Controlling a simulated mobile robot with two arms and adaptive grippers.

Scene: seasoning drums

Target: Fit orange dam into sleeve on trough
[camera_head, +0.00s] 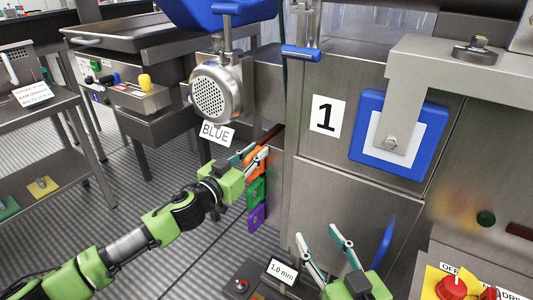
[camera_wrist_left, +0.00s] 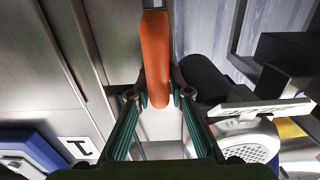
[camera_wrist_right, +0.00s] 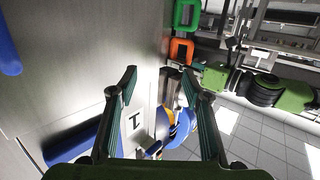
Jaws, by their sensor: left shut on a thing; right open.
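The orange dam (camera_head: 254,164) is between the fingers of my left gripper (camera_head: 251,152), at the left side of the steel cabinet. In the left wrist view the dam (camera_wrist_left: 155,60) stands lengthwise, with the left fingertips (camera_wrist_left: 158,93) shut on its near part. It also shows in the right wrist view (camera_wrist_right: 182,50), as an open frame. My right gripper (camera_head: 320,236) is open and empty in front of the cabinet; its spread fingers show in the right wrist view (camera_wrist_right: 159,75). A long steel trough-like tray (camera_head: 160,28) is at upper left; I cannot make out a sleeve on it.
A green piece (camera_head: 256,193) and a purple piece (camera_head: 257,217) hang in line below the orange dam. A round perforated motor cover (camera_head: 211,95) with a BLUE label (camera_head: 216,134) is above my left arm.

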